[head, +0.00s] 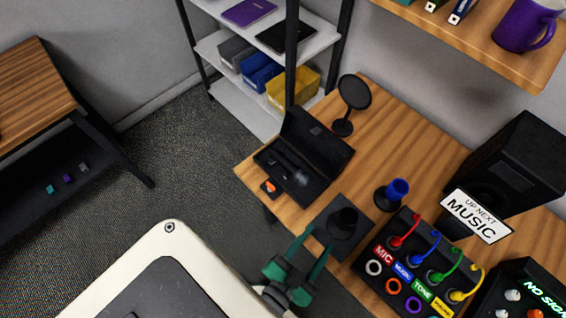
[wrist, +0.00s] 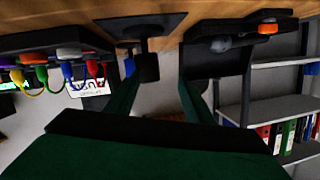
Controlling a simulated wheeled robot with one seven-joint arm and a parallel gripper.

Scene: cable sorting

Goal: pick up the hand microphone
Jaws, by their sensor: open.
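The hand microphone (head: 299,178) appears to be the dark, thin-handled thing with a blurred grey head lying in the open black case (head: 324,152) on the table; I cannot be sure of its outline. In the wrist view, which is upside down, a grey rounded end (wrist: 221,44) shows at the case (wrist: 235,62). My gripper (head: 318,241) has green fingers, open and empty, at the table's front edge, nearer than the case and to its right. A black cup-like holder (head: 343,221) on a dark square base stands just beyond the fingertips; it also shows between them in the wrist view (wrist: 147,68).
A blue-topped stand (head: 394,194), a round black disc on a stand (head: 354,92) and a mixer with coloured cables (head: 405,265) share the table (head: 400,130). A small orange item (head: 270,187) lies at the case's front. Shelves (head: 240,95) stand behind.

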